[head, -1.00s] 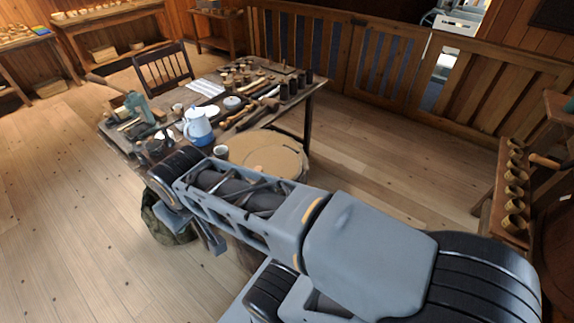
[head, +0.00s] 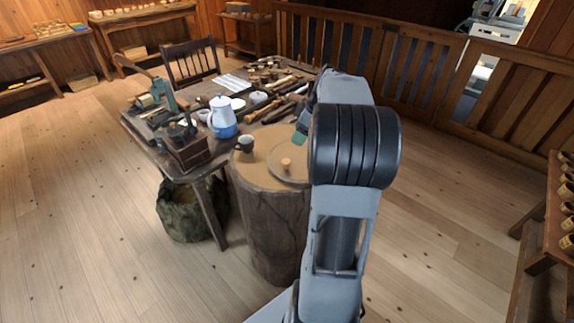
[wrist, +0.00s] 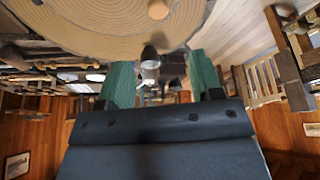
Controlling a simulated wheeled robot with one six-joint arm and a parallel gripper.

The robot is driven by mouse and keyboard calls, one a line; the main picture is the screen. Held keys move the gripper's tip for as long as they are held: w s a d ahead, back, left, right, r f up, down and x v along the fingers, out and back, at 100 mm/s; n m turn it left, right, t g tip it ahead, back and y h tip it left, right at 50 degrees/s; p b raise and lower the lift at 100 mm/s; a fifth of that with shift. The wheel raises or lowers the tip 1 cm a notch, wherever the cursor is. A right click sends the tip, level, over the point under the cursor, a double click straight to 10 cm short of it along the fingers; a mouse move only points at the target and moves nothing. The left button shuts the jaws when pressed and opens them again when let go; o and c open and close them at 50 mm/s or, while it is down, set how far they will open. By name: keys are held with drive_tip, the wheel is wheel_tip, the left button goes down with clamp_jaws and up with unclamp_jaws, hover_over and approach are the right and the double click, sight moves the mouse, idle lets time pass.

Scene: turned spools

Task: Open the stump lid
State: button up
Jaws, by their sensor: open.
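The stump (head: 268,225) is a thick bark-covered trunk section beside the workbench. A round lid (head: 290,178) with a small wooden knob (head: 286,163) lies flat on its top, partly hidden by my arm. In the wrist view the pale ringed stump top (wrist: 90,30) and the knob (wrist: 158,9) show at the upper edge. My gripper (wrist: 161,70) has two green fingers spread apart, with nothing held between them. In the head view only a bit of green finger shows at the lid's far side; my arm hides the rest. The fingers look apart from the knob.
A small dark mug (head: 244,144) stands on the stump's left side. The workbench (head: 208,183) behind carries a blue-and-white jug (head: 221,118), a box and many tools. A dark sack (head: 183,212) sits below. Open plank floor lies left and right; a wooden fence (head: 415,75) closes the back.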

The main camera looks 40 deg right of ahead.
sight(286, 161)
drive_tip(key=x, duration=1.3)
drive_tip(key=shift+w+d+f, duration=0.15)
clamp_jaws()
